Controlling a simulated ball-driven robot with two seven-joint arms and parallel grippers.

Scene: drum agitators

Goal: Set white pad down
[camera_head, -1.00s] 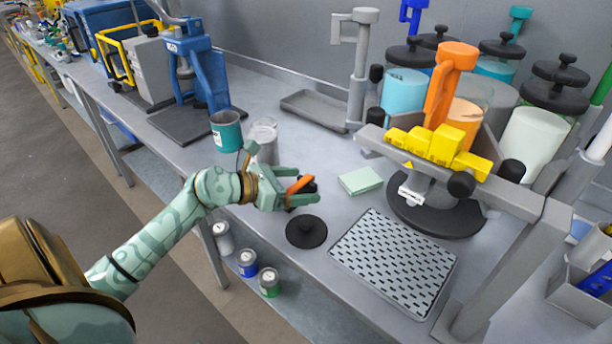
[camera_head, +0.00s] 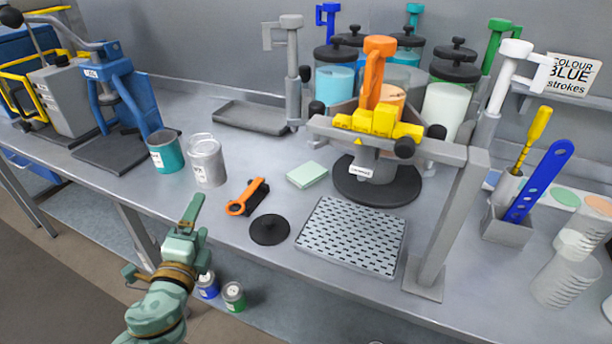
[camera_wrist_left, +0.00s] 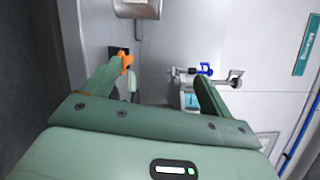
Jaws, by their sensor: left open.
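A pale, greenish-white pad (camera_head: 307,175) lies flat on the grey bench, left of the orange-handled machine. My left gripper (camera_head: 198,220) is open and empty in the head view. It is beyond the bench's front edge, to the left of the pad and well apart from it. In the left wrist view its two fingers (camera_wrist_left: 155,85) stand wide apart with nothing held between them. My right gripper does not show.
A perforated tray (camera_head: 352,236) is right of the lid. A silver can (camera_head: 207,162) and a teal can (camera_head: 165,151) stand behind. Bare bench surrounds the pad.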

